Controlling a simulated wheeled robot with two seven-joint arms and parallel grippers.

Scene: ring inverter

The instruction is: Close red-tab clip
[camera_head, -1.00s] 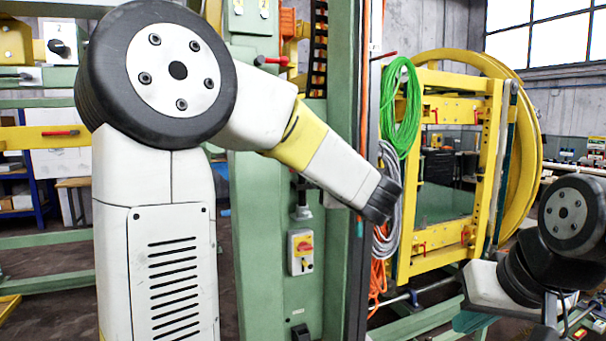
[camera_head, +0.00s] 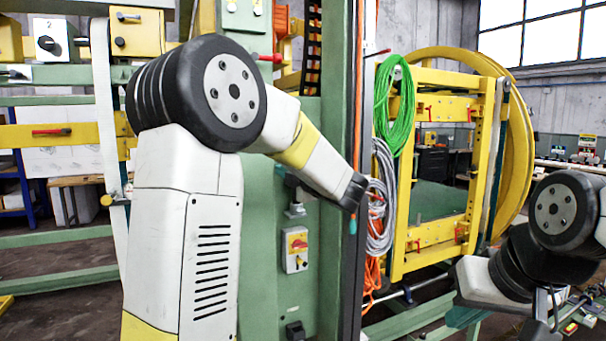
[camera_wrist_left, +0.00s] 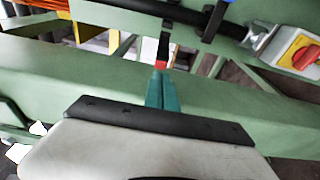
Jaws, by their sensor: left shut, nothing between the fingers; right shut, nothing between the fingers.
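My left gripper (camera_wrist_left: 161,76) shows in the left wrist view as teal fingers set close together, shut and empty. A small red piece (camera_wrist_left: 161,64) is right at the fingertips, below a dark strip hanging from the green beam. I cannot tell whether it is the red-tab clip or whether the fingers touch it. Several red tabs show, such as one on the post (camera_head: 270,57) and one on the yellow bar (camera_head: 50,131). My right gripper cannot be made out.
A green cable coil (camera_head: 393,105) and a grey one (camera_head: 380,200) hang beside the dark upright. A red-yellow switch (camera_head: 296,241) is on the green post (camera_head: 262,250), and shows in the wrist view (camera_wrist_left: 304,54). The yellow ring frame (camera_head: 485,170) stands behind.

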